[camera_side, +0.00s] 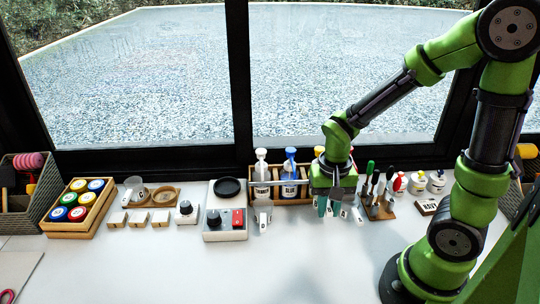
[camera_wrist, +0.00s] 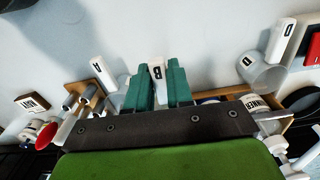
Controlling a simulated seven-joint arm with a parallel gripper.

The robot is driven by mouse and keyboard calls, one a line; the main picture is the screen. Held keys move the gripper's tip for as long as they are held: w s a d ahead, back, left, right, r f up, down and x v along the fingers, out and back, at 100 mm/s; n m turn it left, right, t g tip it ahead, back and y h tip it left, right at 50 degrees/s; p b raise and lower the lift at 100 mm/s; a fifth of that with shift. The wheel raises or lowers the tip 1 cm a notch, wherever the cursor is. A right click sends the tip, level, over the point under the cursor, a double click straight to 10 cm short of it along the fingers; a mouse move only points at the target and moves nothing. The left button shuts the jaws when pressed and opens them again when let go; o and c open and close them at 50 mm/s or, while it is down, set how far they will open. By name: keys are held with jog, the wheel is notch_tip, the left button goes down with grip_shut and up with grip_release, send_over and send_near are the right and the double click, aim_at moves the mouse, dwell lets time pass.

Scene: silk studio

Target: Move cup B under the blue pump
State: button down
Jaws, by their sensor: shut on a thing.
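Cup B shows in the wrist view as a white tab lettered B (camera_wrist: 157,72); the rest of it is mostly hidden. My gripper (camera_wrist: 159,85) is shut on this tab, with one teal finger on each side. In the side view my gripper (camera_side: 329,208) points down in front of the right end of the pump rack. The blue pump (camera_side: 290,163) stands in the rack, to the left of my gripper. A white pump (camera_side: 261,166) stands left of it, and a yellow-topped one is partly hidden behind my arm.
A clear cup with a white tab (camera_side: 263,214) stands before the white pump. Cup A (camera_wrist: 100,70) is close beside my gripper. A wooden tool stand (camera_side: 379,208) is to the right, and a scale with a red button (camera_side: 238,218) to the left.

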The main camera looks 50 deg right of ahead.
notch_tip(320, 180, up, 3)
jog(key=shift+f, duration=0.1)
notch_tip(320, 180, down, 4)
jog(key=shift+f, duration=0.1)
jog(key=shift+r, duration=1.15)
jog(key=shift+a, duration=0.1)
jog(key=shift+n, duration=0.6)
jog(key=a, duration=0.2)
jog(key=w+a, duration=0.1)
jog(key=a, duration=0.2)
jog(key=a+f, duration=0.1)
jog(key=a, duration=0.2)
jog(key=shift+w+a, duration=0.15)
jog(key=shift+a, duration=0.1)
jog(key=shift+w+d+m, duration=0.1)
jog(key=shift+w+m, duration=0.15)
jog(key=shift+m, duration=0.15)
jog(key=shift+w+d+f, duration=0.25)
jog(key=shift+w+d, duration=0.55)
jog(key=shift+w+d+f, duration=0.25)
jog(key=shift+w+d, duration=0.5)
jog(key=shift+d, duration=0.05)
jog(key=shift+w+d+f, duration=0.1)
jog(key=shift+f, duration=1.05)
